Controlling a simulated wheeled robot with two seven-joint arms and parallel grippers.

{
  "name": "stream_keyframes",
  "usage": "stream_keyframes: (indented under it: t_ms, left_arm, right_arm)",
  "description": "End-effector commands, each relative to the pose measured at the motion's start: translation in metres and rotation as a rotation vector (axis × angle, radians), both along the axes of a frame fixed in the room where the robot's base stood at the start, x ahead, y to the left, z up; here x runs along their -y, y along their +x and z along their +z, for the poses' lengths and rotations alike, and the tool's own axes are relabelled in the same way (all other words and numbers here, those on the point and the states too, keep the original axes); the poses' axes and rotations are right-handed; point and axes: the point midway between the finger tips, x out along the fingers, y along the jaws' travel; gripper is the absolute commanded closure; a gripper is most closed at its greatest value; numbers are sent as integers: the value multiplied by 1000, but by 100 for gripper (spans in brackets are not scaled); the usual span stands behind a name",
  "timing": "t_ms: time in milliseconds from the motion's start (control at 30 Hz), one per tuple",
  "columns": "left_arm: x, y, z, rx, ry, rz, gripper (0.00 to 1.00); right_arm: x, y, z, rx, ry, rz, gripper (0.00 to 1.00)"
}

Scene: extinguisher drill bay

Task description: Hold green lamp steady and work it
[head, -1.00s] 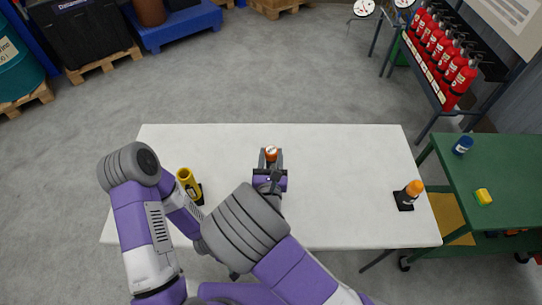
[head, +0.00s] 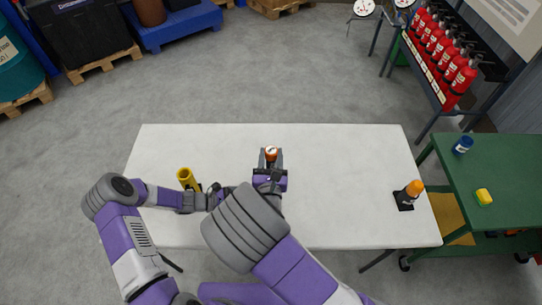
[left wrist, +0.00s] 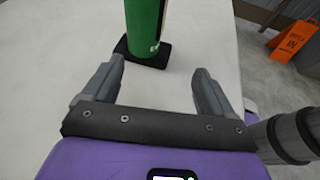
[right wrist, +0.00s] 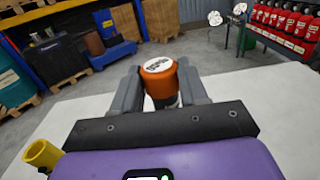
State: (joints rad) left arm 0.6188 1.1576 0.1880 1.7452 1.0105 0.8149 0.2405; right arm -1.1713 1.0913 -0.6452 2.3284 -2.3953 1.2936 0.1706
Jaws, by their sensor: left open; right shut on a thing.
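A green upright cylinder on a black square base, which I take for the green lamp (left wrist: 146,25), stands on the table just beyond my left fingertips in the left wrist view. Its top is out of frame, and I do not make it out in the head view. My left gripper (left wrist: 158,75) is open and empty, facing it. My right gripper (right wrist: 160,85) is shut on an orange-topped thing (right wrist: 158,68) with a white label on its cap; it also shows in the head view (head: 271,153). I cannot tell whether this is the green lamp's top.
A yellow cylinder (head: 186,178) stands close to my left forearm. An orange-topped thing on a black base (head: 414,188) stands near the right edge of the white table (head: 340,160). A green bench (head: 510,170) is at right. The table's back and middle right are clear.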

Motion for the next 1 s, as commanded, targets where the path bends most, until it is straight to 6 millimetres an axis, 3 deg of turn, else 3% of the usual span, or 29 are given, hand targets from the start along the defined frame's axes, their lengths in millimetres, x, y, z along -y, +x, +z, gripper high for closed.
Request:
stream_keyframes:
  t_ms: [267,800,1000]
  left_arm:
    - [3,22,-8,-37,-73,103,14]
    - [69,41,-30,-37,-71,100,14]
    - [85,46,-35,-38,-70,100,14]
  right_arm:
    - [0,0,1,1,0,0,92]
    - [0,0,1,1,0,0,92]
    - [0,0,1,1,0,0,92]
